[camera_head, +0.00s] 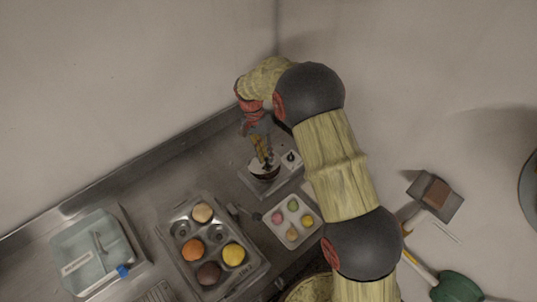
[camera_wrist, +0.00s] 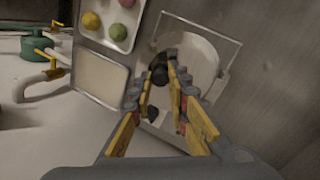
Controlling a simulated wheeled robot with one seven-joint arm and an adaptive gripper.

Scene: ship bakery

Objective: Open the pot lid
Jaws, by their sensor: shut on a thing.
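The pot lid (camera_wrist: 200,58) shows in the wrist view as a pale round shape with a dark knob (camera_wrist: 159,80) at its left. My gripper (camera_wrist: 161,72) reaches to the knob with its yellow fingers, and its tips are closed on it. In the head view my gripper (camera_head: 264,158) points down at the pot (camera_head: 264,173) near the back wall. The fingers partly cover the pot and lid there. I cannot tell whether the lid is seated or raised.
A muffin tin (camera_head: 221,277) with round coloured items stands left of centre. A white tray (camera_head: 272,229) with small coloured balls lies near the pot. The wall (camera_head: 130,80) rises close behind the pot.

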